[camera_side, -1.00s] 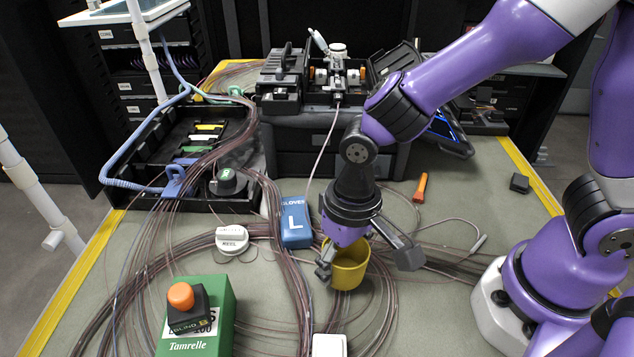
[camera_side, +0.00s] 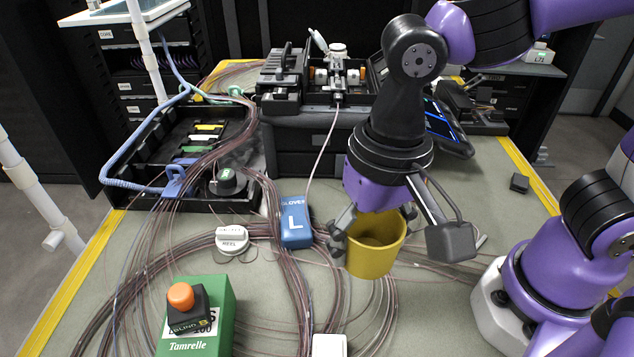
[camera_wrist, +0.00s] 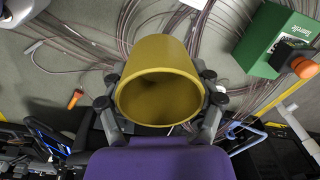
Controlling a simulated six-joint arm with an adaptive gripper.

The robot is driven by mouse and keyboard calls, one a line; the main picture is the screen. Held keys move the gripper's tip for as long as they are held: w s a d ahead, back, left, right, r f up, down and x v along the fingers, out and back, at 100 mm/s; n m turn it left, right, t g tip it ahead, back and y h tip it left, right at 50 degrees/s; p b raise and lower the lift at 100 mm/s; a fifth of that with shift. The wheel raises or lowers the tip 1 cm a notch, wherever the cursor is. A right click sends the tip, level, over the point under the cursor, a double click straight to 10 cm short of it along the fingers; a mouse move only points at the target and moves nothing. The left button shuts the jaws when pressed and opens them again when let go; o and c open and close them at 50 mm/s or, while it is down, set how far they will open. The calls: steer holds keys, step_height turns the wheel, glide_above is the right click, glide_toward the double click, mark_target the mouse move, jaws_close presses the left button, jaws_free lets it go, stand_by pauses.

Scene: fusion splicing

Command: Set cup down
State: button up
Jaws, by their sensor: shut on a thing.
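The yellow cup (camera_side: 374,252) is upright and empty in the side view, held above the mat (camera_side: 265,262) and its cables. My gripper (camera_side: 376,238) is shut on it, with one finger on the cup's left side; the far finger is partly hidden behind the cup and wrist. In the wrist view the cup (camera_wrist: 160,82) fills the middle with its open mouth toward the camera, and my gripper's (camera_wrist: 160,98) fingers press on both sides of it.
A blue gloves box (camera_side: 295,226) and a white reel (camera_side: 232,240) stand left of the cup. A white block (camera_side: 329,346) sits at the front edge. Loose cables cover much of the mat.

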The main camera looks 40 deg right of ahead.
steer(key=w+d+r+m, duration=0.2)
steer(key=w+d+m, duration=0.6)
steer(key=d, duration=0.3)
steer(key=m, duration=2.2)
glide_above(482, 152)
step_height(482, 152, down, 6)
steer(key=shift+h, duration=0.5)
step_height(482, 152, down, 8)
steer(key=shift+r, duration=0.1)
steer(key=shift+f, duration=0.2)
steer(key=o, duration=1.2)
steer(key=shift+o, duration=0.2)
